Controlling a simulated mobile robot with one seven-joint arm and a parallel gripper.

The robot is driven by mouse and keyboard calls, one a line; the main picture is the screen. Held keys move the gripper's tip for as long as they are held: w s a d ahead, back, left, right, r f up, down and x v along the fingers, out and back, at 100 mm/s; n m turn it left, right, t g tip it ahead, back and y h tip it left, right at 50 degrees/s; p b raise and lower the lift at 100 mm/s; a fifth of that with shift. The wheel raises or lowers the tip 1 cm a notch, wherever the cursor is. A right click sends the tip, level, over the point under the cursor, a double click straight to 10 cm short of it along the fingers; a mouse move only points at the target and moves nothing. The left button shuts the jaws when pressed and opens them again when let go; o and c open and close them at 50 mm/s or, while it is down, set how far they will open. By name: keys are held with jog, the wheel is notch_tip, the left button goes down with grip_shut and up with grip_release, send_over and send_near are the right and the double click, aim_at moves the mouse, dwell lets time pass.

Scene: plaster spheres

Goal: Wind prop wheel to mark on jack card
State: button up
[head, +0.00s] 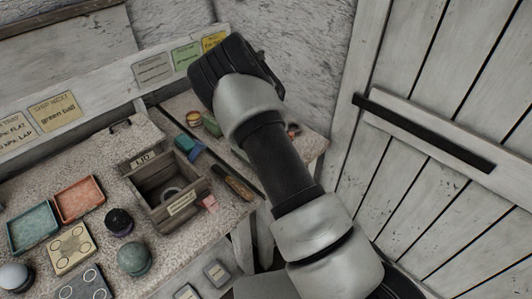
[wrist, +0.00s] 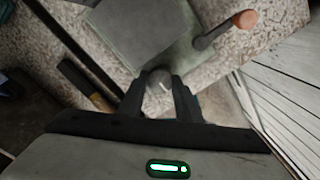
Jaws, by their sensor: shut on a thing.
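In the wrist view my gripper (wrist: 161,79) is shut on a small grey round knob or wheel (wrist: 159,82), which I take for the prop wheel. It sits at the near edge of a device with a grey square plate (wrist: 140,28) on a greenish base. A dark lever with an orange knob (wrist: 245,19) stands out to the right. No mark on the wheel can be made out. In the head view my arm hides the device and my fingertips. Grey, green and yellow cards (head: 185,57) stand along the back wall; their text is too small to tell which is the jack card.
A wooden open box (head: 147,187) stands mid-bench, beside a wooden-handled tool (head: 234,183). Red (head: 79,198) and teal (head: 32,229) trays and a green sphere (head: 133,257) are at left. A white plank door (head: 450,110) is close on the right.

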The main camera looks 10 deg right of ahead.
jog(key=o, duration=1.1)
notch_tip(320, 180, up, 18)
jog(key=shift+f, duration=0.25)
